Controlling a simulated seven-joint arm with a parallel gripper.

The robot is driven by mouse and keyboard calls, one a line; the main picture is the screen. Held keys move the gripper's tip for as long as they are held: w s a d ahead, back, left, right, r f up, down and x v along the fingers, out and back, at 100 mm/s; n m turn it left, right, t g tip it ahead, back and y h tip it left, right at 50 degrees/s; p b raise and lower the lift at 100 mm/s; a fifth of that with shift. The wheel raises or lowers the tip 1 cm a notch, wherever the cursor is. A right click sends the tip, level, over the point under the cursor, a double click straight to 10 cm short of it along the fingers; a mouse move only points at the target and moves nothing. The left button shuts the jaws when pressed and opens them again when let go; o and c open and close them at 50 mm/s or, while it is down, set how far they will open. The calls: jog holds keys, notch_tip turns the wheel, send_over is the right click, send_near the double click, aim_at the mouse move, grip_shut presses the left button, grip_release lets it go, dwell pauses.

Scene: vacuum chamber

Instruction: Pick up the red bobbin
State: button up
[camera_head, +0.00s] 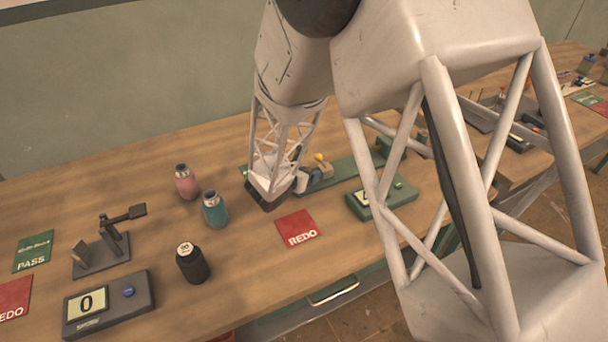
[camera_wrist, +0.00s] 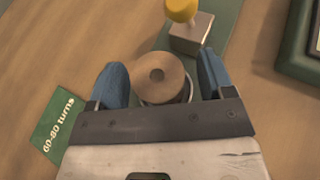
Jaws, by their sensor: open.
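My gripper (camera_wrist: 161,72) is open in the wrist view, with one blue finger on each side of a round tan bobbin (camera_wrist: 172,75) with a centre hole. Gaps show between the bobbin and both fingers. Its flange faces the camera and hides most of the winding, so I cannot tell whether it is the red one. In the head view my gripper (camera_head: 272,194) is low over the bench at the green strip, and its fingertips are hard to make out.
A yellow-knobbed block (camera_wrist: 190,30) stands just beyond the bobbin. A green "60-80 turns" card (camera_wrist: 57,122) lies to its left. Pink (camera_head: 186,182), teal (camera_head: 215,210) and black (camera_head: 192,263) bottles stand left of my gripper. A red REDO card (camera_head: 298,230) lies in front.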

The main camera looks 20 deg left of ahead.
jog(key=c, duration=1.1)
jog(key=shift+o, duration=0.2)
jog(key=shift+r, duration=0.2)
jog(key=shift+r, duration=1.35)
jog(key=shift+s+d+r, duration=0.1)
jog(key=shift+s+r, duration=0.1)
jog(key=shift+r, duration=0.1)
jog(key=s+d+r, duration=0.1)
jog(key=s+d, duration=0.7)
jog(key=s, duration=0.5)
jog(key=shift+d+r, duration=0.15)
jog(key=shift+d, duration=0.1)
